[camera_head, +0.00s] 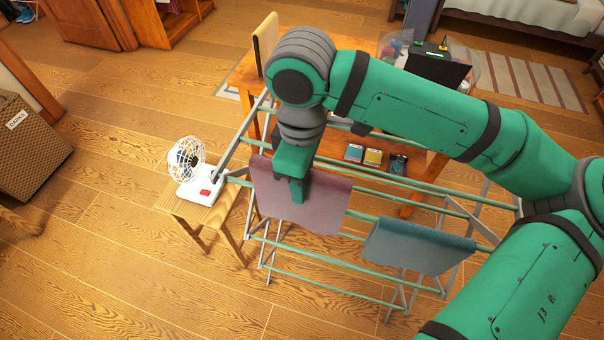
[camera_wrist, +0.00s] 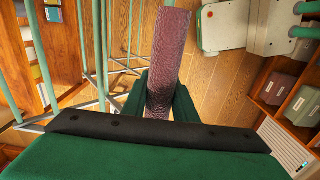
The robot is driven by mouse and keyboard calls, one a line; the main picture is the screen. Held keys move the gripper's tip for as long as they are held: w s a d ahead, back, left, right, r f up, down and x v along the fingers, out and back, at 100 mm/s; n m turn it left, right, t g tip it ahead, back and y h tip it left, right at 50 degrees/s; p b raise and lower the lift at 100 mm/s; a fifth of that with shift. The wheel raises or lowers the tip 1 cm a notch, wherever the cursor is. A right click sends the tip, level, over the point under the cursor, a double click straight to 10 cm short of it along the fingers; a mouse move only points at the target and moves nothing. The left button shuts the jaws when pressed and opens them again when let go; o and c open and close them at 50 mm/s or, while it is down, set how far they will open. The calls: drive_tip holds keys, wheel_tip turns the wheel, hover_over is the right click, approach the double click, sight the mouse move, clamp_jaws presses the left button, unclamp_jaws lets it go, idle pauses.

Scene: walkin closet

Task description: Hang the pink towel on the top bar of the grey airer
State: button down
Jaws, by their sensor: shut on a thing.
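The pink towel (camera_head: 322,205) hangs at the left part of the grey airer (camera_head: 265,250), with its upper edge along the level of the front bar. In the wrist view the towel (camera_wrist: 170,50) stretches out from between the fingers of my gripper (camera_wrist: 160,100). The head view does not settle whether the towel rests on the bar or is only held there. A blue-grey cloth (camera_head: 418,246) hangs on the airer to the right.
A white fan (camera_head: 188,165) stands on a small wooden stool (camera_head: 205,212) close to the airer's left end. A wooden table (camera_head: 245,75) with a dark box (camera_head: 437,65) is behind the airer. A wicker basket (camera_head: 28,150) stands far left. The floor in front is clear.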

wheel_tip(320, 180, down, 9)
drive_tip(key=shift+r, duration=0.2)
idle(0.8)
drive_tip(key=c, duration=1.4)
unclamp_jaws()
drive_tip(key=shift+o, duration=0.2)
wheel_tip(320, 180, up, 11)
drive_tip(key=shift+d+f, duration=0.1)
drive_tip(key=shift+f, duration=0.05)
